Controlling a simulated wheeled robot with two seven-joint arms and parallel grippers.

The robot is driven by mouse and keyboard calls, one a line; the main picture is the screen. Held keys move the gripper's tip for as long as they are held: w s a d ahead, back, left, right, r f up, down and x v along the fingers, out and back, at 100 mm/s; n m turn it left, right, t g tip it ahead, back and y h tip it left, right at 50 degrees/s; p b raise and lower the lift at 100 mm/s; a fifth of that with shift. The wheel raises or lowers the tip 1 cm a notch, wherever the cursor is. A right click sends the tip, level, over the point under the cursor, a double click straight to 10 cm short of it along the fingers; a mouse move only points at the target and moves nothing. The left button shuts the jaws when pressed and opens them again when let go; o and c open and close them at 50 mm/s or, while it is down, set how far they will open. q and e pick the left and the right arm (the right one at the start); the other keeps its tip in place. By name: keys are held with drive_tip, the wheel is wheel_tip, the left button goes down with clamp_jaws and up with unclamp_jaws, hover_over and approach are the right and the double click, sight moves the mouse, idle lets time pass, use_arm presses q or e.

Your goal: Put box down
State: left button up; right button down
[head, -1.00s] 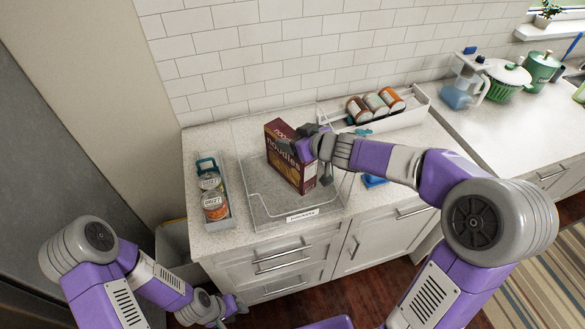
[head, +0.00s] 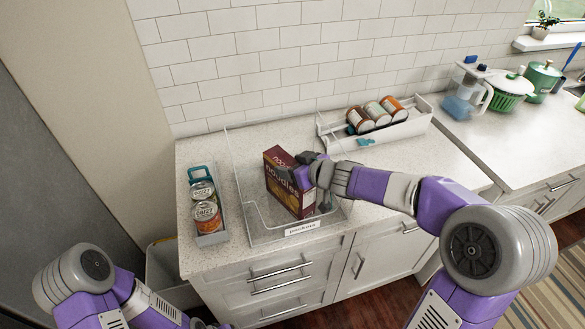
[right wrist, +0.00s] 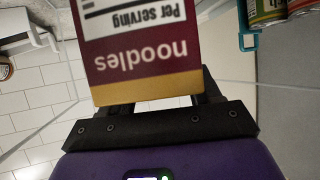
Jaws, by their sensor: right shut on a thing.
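A dark red and yellow noodles box (head: 284,187) stands nearly upright within the outline of a clear open bin (head: 268,236) on the counter. I cannot tell whether its bottom touches the bin floor. My right gripper (head: 312,174) is shut on the box from its right side, covering part of it. In the right wrist view the noodles box (right wrist: 140,55) fills the space past the jaws of my right gripper (right wrist: 160,108), its lettering upside down.
A narrow tray (head: 213,238) with cans (head: 206,216) stands left of the bin. A white rack (head: 408,131) with several jars (head: 376,113) stands at the back right. A pitcher (head: 466,95) and green pots (head: 543,77) are farther right. Bare counter (head: 430,165) lies right of the bin.

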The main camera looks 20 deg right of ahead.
drive_tip(key=shift+f, duration=0.1)
drive_tip(key=shift+c, duration=1.1)
unclamp_jaws()
drive_tip(key=shift+s+d+r, duration=0.15)
drive_tip(key=shift+s+r, duration=0.05)
drive_tip(key=shift+r, duration=0.2)
drive_tip(key=p+v, duration=0.6)
drive_tip(key=v, duration=0.5)
drive_tip(key=shift+s+p, duration=0.2)
drive_tip(key=shift+p, duration=0.15)
drive_tip(key=shift+f, duration=0.1)
